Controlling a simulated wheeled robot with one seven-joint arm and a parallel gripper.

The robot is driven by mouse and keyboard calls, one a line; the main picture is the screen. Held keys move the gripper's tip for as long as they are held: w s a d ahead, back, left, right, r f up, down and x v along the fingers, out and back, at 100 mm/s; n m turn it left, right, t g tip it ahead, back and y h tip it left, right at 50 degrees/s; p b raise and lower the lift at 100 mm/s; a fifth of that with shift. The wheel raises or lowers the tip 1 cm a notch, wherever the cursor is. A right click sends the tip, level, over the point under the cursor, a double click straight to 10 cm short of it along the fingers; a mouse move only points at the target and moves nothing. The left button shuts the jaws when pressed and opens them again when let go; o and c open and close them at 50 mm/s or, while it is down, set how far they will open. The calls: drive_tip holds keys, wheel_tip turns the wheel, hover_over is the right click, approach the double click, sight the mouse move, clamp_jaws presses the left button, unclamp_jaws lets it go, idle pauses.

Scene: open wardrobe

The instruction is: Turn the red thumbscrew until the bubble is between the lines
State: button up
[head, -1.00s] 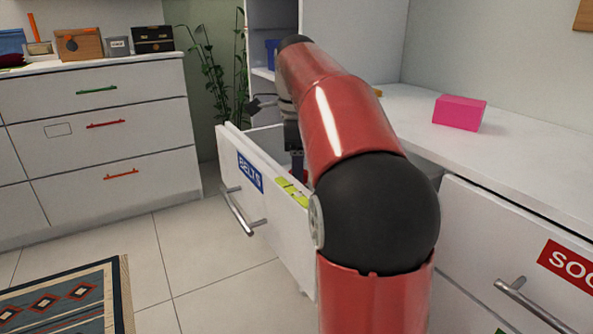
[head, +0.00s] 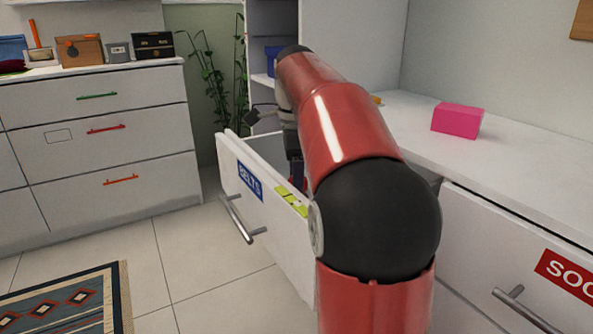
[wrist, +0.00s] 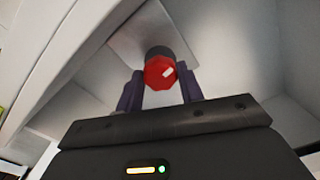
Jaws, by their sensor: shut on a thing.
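The red thumbscrew (wrist: 160,73) shows in the wrist view as a red faceted knob with a small pale mark, on a dark round base. My gripper (wrist: 161,88) has one dark finger on each side of it and is shut on it. In the head view my arm hides most of the gripper and the thumbscrew. A yellow-green level (head: 293,199) sits at the top of the open drawer's front, partly beside my arm. Its bubble and lines are too small to read.
The open drawer (head: 232,160) is labelled BELTS and has a bar handle (head: 236,220). A pink box (head: 457,120) stands on the white counter at right. A SOCKS-like labelled drawer (head: 480,255) is at lower right. Open tiled floor lies at left beside a rug (head: 70,300).

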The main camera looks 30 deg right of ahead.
drive_tip(key=n+p, duration=0.3)
drive_tip(key=n, duration=0.1)
drive_tip(key=shift+r, duration=0.2)
drive_tip(key=n+p, duration=0.3)
drive_tip(key=n, duration=0.1)
drive_tip(key=shift+s+n+p, duration=0.1)
drive_tip(key=shift+n+p, duration=0.2)
drive_tip(key=n+p, duration=0.2)
drive_tip(key=n, duration=0.2)
drive_tip(key=shift+n+p, duration=0.3)
drive_tip(key=n+p, duration=0.1)
drive_tip(key=n, duration=0.2)
drive_tip(key=shift+n+p, duration=0.3)
drive_tip(key=shift+p, duration=0.05)
drive_tip(key=n+p, duration=0.1)
drive_tip(key=n, duration=0.3)
drive_tip(key=shift+f+p, duration=0.1)
drive_tip(key=shift+p, duration=0.25)
drive_tip(key=n, duration=0.4)
drive_tip(key=shift+d+p, duration=0.1)
drive_tip(key=shift+p, duration=0.2)
drive_tip(key=n, duration=0.4)
drive_tip(key=shift+f+n, duration=0.1)
drive_tip(key=shift+n, duration=2.3)
